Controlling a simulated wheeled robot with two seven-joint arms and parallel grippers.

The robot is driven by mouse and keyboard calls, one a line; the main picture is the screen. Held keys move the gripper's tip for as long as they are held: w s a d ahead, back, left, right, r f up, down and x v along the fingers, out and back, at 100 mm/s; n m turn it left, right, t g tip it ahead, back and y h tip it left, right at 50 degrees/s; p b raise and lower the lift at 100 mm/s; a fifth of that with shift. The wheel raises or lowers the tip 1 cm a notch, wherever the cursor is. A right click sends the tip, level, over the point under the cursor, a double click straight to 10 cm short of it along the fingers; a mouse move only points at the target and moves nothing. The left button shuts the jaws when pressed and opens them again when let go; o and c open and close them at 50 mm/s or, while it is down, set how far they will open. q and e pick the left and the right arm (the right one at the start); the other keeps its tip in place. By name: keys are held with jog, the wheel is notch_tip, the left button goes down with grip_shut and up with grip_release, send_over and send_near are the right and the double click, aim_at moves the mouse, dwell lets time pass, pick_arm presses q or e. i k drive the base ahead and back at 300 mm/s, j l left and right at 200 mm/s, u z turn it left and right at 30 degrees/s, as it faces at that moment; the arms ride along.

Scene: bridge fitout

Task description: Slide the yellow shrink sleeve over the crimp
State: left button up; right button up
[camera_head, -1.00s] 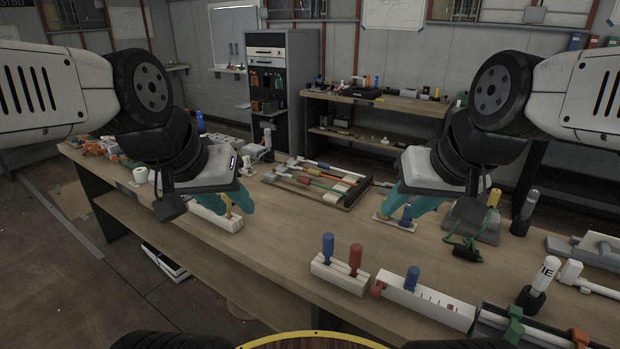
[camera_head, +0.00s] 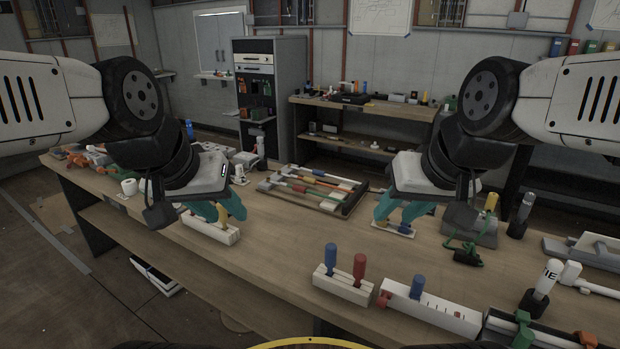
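Several rods or cables with red, yellow, green and orange sleeve-like pieces lie in a dark tray (camera_head: 350,207) at mid-table; one yellow piece (camera_head: 311,181) could be the shrink sleeve. The crimp is too small to make out. My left gripper (camera_head: 217,212) points down at a white block (camera_head: 212,233) left of the tray. My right gripper (camera_head: 393,214) points down over a small pale plate (camera_head: 401,234) right of the tray. The teal fingers of both hide what is between them, so their grip is unclear. Both are apart from the tray.
A white block with blue and red pegs (camera_head: 344,288) and a long white block with a blue peg (camera_head: 430,310) stand at the front. A green cord (camera_head: 465,245) and a grey block with a yellow peg (camera_head: 491,203) are to the right. Bare tabletop (camera_head: 285,240) lies between my grippers.

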aim_at(306, 180)
jog(key=i+j+z, duration=0.4)
jog(key=j+z, duration=0.2)
jog(key=i+j+z, duration=0.15)
jog(key=j+z, duration=0.2)
jog(key=j, duration=0.1)
